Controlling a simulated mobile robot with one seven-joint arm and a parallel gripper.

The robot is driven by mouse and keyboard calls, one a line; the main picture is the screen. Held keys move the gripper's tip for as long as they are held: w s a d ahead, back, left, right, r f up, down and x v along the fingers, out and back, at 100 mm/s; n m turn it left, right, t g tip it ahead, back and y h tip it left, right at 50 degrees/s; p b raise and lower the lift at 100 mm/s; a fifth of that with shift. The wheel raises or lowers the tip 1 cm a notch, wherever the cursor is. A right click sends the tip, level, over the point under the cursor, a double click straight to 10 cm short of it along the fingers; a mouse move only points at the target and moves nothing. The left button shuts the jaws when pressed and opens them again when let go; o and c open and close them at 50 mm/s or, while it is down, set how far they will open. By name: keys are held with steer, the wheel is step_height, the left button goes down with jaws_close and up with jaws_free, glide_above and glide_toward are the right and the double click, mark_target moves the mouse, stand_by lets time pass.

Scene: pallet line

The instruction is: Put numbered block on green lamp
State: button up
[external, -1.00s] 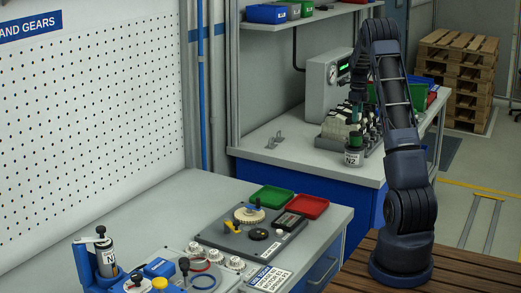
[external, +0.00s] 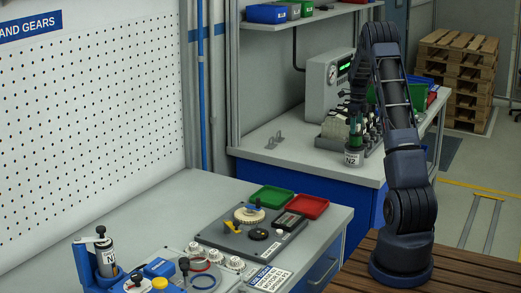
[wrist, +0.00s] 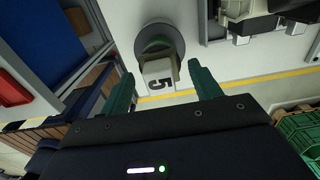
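In the wrist view a pale block (wrist: 160,78) marked 5 shows between the fingers of my gripper (wrist: 161,69). My gripper is open, with a gap between the block and each green finger. Behind the block is a round grey piece with a dark and green centre (wrist: 155,44), which may be the green lamp. I cannot tell whether the block touches it. In the external view my gripper (external: 356,112) is over the far bench, above a grey cylinder labelled N2 (external: 353,158). The block is not clear there.
A rack of several bottles (external: 335,131) and a grey gauge box (external: 326,85) stand close to my gripper on the far bench (external: 255,143). The near bench holds a green tray (external: 271,197), a red tray (external: 309,207) and a gear board (external: 235,237). Pallets (external: 455,65) are stacked behind.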

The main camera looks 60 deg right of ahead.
step_height(320, 180, up, 12)
steer(key=w+a+r+n+t, duration=0.1)
steer(key=w+a+r+n, duration=0.3)
steer(key=a, duration=0.6)
steer(key=w+a+r+n, duration=0.1)
steer(key=a+r+n, duration=0.4)
steer(key=a, duration=0.5)
steer(key=s+a+r+n+t, duration=0.1)
steer(key=a+r+n, duration=0.25)
steer(key=a, duration=0.65)
steer(key=s+a+r+n, duration=0.15)
steer(key=a+n, duration=0.25)
steer(key=a, duration=0.5)
steer(key=s+a+n+t, duration=0.1)
steer(key=s+a+n, duration=0.35)
steer(key=a, duration=0.45)
steer(key=s+a+n, duration=0.4)
steer(key=a+n, duration=0.1)
steer(key=a, duration=0.4)
steer(key=s+a+f+n+t, duration=0.1)
steer(key=s+a+f+n, duration=0.4)
steer(key=s+a+n, duration=0.5)
steer(key=shift+s+a+f+t, duration=0.2)
steer(key=shift+s+a+t, duration=0.15)
steer(key=shift+s, duration=0.65)
